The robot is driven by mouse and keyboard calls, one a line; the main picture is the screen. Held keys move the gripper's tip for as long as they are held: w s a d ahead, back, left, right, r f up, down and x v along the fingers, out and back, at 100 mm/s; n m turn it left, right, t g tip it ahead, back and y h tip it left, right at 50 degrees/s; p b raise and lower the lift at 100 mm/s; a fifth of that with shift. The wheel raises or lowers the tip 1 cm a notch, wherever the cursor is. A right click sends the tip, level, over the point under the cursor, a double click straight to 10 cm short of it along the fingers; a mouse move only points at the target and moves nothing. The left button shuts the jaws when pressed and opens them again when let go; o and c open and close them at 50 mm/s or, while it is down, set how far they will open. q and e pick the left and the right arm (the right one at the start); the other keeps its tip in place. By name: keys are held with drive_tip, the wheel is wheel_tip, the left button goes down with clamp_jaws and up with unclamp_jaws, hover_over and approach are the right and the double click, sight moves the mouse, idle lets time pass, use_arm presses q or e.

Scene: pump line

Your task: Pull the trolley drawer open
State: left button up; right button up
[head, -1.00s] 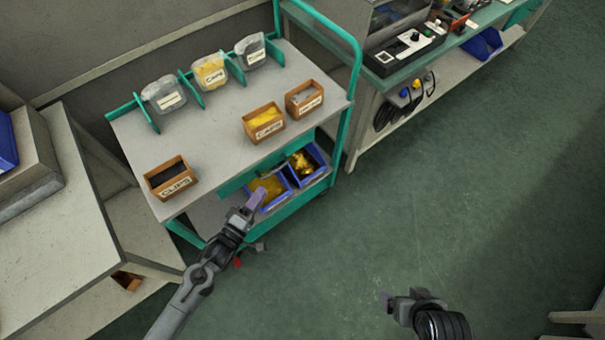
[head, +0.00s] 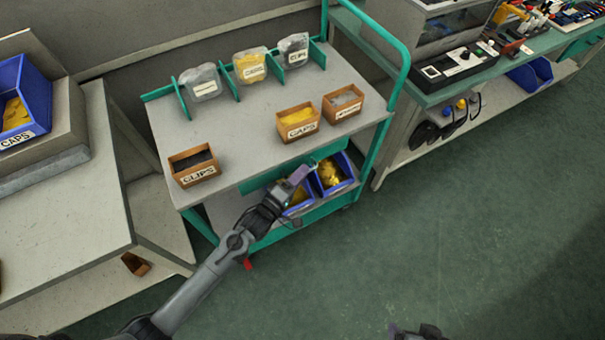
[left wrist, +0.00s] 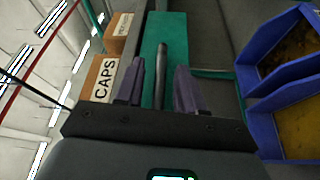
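The trolley (head: 250,130) has a grey top and a green frame. Its green drawer front (head: 262,181) is under the top's front edge and looks closed; it also shows in the left wrist view (left wrist: 176,30). My left gripper (head: 300,174) is at the drawer front and hides part of it. In the left wrist view its two purple fingers (left wrist: 160,88) are apart, with the dark bar handle (left wrist: 161,62) between them and a gap on each side. My right gripper (head: 415,331) barely shows at the bottom edge; its fingers cannot be made out.
Blue bins (head: 349,178) with yellow parts stand on the shelf below the drawer, close to my left gripper. Open boxes, including a clips box (head: 194,167) and a caps box (head: 298,123), stand on top. Green floor (head: 460,230) is clear at the right.

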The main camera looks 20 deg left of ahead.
use_arm(q)
drive_tip(key=shift+w+d, duration=0.1)
drive_tip(key=shift+w, duration=0.4)
drive_tip(key=shift+c, duration=0.5)
clamp_jaws()
